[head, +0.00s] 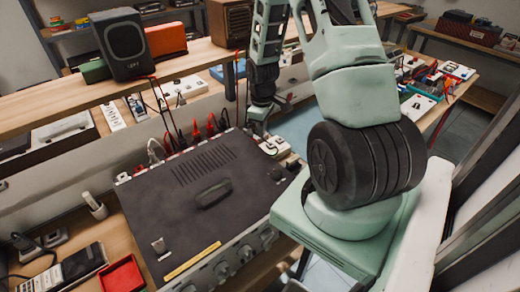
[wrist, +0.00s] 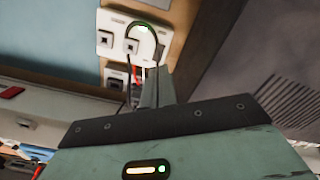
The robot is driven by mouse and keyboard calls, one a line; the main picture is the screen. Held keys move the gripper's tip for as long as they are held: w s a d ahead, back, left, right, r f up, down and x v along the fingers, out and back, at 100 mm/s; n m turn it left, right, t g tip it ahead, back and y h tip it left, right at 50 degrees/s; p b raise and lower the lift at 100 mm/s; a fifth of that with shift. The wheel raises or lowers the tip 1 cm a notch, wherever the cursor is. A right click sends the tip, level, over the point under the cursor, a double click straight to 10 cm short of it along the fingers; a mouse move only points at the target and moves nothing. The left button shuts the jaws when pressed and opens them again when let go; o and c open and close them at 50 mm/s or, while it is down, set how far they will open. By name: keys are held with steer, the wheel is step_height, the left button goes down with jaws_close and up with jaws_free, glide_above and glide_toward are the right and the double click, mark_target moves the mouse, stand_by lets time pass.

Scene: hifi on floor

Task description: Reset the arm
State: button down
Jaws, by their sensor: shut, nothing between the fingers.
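My arm (head: 350,95) is pale green with black joints and reaches over from the right in the head view. Its end hangs down behind the large dark equipment box (head: 240,165). My gripper (head: 258,130) is small there and partly hard to make out, close to a white socket block (head: 275,147). In the wrist view my gripper (wrist: 152,85) has its fingers together with nothing held. A white socket plate (wrist: 118,38) with a looped cable lies just beyond the fingertips; I cannot tell whether they touch it.
Red and black cable plugs (head: 200,130) stick up along the box's back edge. A wooden shelf (head: 60,105) with a dark speaker (head: 122,45) runs behind. A red tray (head: 122,275) sits at front left. The far right bench (head: 440,85) is cluttered.

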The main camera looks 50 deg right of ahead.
stand_by(0.4)
steer(key=s+a+r+m+t, duration=0.3)
steer(key=a+r, duration=1.4)
steer(key=a, duration=0.5)
steer(key=s+a+n+g+b, duration=0.1)
steer(key=s+a+n, duration=0.2)
steer(key=s+a, duration=0.4)
steer(key=s+a+n+g+b, duration=0.2)
steer(key=s+a+n, duration=0.2)
steer(key=s+a, duration=0.3)
steer(key=a, duration=0.4)
steer(key=shift+a+f+n+y, duration=0.2)
steer(key=shift+a+n+y, duration=0.1)
steer(key=shift+a, duration=0.05)
steer(key=shift+d, duration=0.1)
